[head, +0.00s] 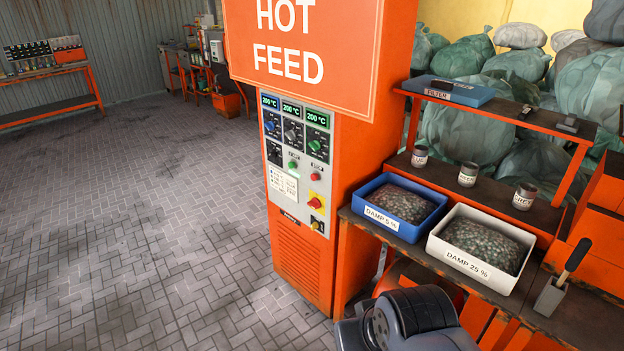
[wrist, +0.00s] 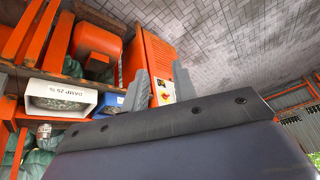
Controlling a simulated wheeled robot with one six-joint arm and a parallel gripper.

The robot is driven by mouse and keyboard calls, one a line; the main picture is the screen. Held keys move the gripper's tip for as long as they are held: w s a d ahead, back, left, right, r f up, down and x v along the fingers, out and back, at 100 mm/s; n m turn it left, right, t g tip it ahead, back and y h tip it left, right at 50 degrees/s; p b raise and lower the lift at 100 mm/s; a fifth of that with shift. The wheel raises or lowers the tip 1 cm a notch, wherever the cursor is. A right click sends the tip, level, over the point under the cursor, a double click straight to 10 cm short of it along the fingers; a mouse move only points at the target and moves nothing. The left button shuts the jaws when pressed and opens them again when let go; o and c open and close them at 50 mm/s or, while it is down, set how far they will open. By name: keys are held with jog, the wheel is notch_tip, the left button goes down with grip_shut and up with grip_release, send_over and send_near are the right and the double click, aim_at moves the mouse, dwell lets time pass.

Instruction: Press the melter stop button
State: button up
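The orange cabinet (head: 355,170) under a HOT FEED sign carries a grey control panel (head: 297,165). The button labels are too small to read. In the wrist view, my gripper (wrist: 160,68) has its two grey fingers apart with nothing between them. The cabinet (wrist: 150,58) lies beyond them, its panel partly hidden by the fingers. The fingertips do not show in the head view.
A blue DAMP 5% bin (head: 398,207) and a white DAMP 25% bin (head: 480,250) sit on the bench right of the cabinet. A scoop (head: 560,280) stands near the right edge, with several cans behind. The paved floor (head: 150,200) left of the cabinet is clear.

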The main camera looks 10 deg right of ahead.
grip_shut()
dwell(0.6)
